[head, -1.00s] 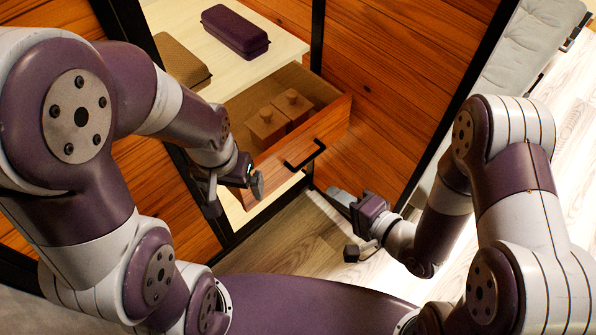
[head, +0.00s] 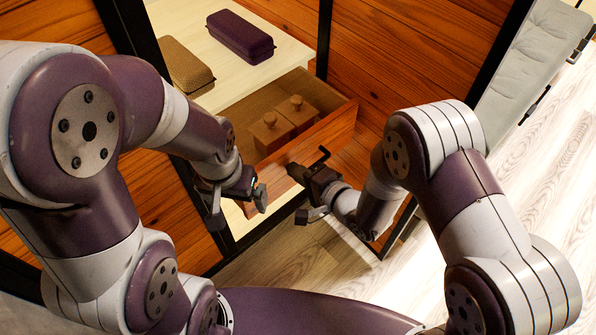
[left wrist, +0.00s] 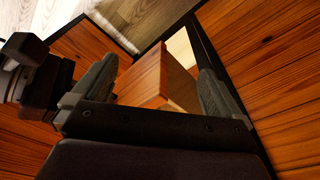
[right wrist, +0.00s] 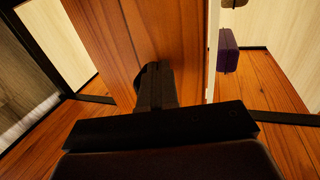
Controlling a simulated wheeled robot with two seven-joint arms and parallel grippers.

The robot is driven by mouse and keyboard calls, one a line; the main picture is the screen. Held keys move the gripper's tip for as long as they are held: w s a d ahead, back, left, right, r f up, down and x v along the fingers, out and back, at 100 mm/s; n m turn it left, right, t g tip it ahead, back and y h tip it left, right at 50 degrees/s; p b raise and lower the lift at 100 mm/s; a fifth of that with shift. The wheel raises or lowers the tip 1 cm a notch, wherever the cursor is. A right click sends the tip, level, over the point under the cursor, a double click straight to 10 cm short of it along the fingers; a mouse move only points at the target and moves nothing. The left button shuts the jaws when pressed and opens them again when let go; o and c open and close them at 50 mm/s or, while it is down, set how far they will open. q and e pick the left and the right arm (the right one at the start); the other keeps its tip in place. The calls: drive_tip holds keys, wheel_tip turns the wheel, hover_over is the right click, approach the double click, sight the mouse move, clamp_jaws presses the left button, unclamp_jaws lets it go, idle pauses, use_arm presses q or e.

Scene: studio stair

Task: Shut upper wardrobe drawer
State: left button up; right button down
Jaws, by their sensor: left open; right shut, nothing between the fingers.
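The upper wardrobe drawer (head: 335,125) is pulled out in the head view, with a wooden front and a dark bar handle (head: 324,153). My right gripper (head: 296,172) is shut and empty, close in front of the drawer front by the handle, partly hiding it. In the right wrist view the shut fingers (right wrist: 154,85) point at the wooden front (right wrist: 145,40); I cannot tell whether they touch. My left gripper (head: 240,205) is open and empty, left of the drawer. In the left wrist view the drawer's corner (left wrist: 150,80) shows between its fingers, beyond them.
Two wooden blocks with knobs (head: 270,132) stand in the drawer. A pale shelf (head: 215,45) above holds a purple case (head: 240,36) and a brown case (head: 185,68). Dark wardrobe posts (head: 325,35) flank the opening. A grey cushioned seat (head: 530,60) is at the right.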

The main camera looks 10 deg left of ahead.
drive_tip(key=w+a, duration=0.3)
drive_tip(key=a, duration=0.1)
drive_tip(key=w+a+b, duration=0.1)
drive_tip(key=w+a, duration=0.5)
drive_tip(key=a, duration=0.1)
drive_tip(key=shift+a+f+b, duration=0.1)
drive_tip(key=shift+a+b, duration=0.2)
drive_tip(key=shift+a, duration=0.05)
drive_tip(key=w+a, duration=0.4)
drive_tip(key=a, duration=0.1)
drive_tip(key=shift+w+a, duration=0.15)
drive_tip(key=shift+a, duration=0.1)
drive_tip(key=shift+w+a, duration=0.25)
use_arm(q)
drive_tip(key=shift+w+a+f, duration=0.3)
drive_tip(key=shift+a+f, duration=0.1)
drive_tip(key=shift+f, duration=0.1)
drive_tip(key=shift+w+a+f, duration=0.3)
drive_tip(key=shift+a+f, duration=0.1)
drive_tip(key=shift+f, duration=0.1)
drive_tip(key=shift+d, duration=0.1)
use_arm(e)
drive_tip(key=shift+s+d, duration=0.15)
